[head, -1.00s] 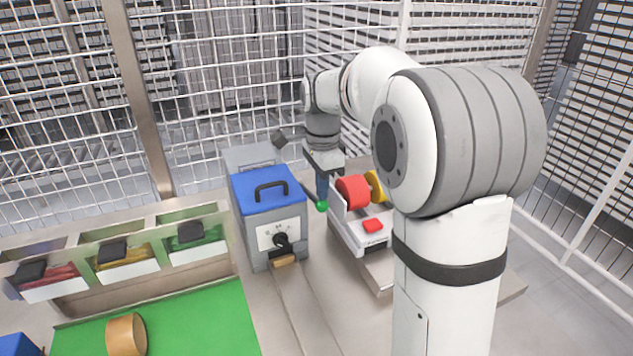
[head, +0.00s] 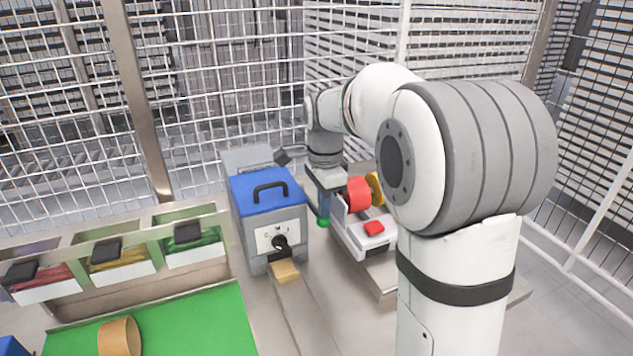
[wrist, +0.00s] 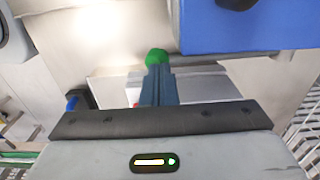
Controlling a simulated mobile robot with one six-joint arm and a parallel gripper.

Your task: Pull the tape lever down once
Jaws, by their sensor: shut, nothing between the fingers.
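The tape machine is a grey box with a blue lid and black handle (head: 268,191); its blue lid (wrist: 245,25) fills the upper right of the wrist view. The lever's green knob (head: 323,222) is low beside the machine's right side. In the wrist view a grey lever rod runs right from the green knob (wrist: 156,57) toward the machine. My gripper (head: 324,207) points down with its fingers shut and empty. The fingertips (wrist: 157,70) are right at the knob and appear to touch it from above. A strip of brown tape (head: 286,271) sticks out of the machine's front.
A white device with red and yellow rolls (head: 358,194) and a red button (head: 374,228) stands close right of my gripper. Several bins (head: 122,256) stand at the left, behind a green mat (head: 190,320) with a tan ring (head: 119,337). Wire fencing closes the back.

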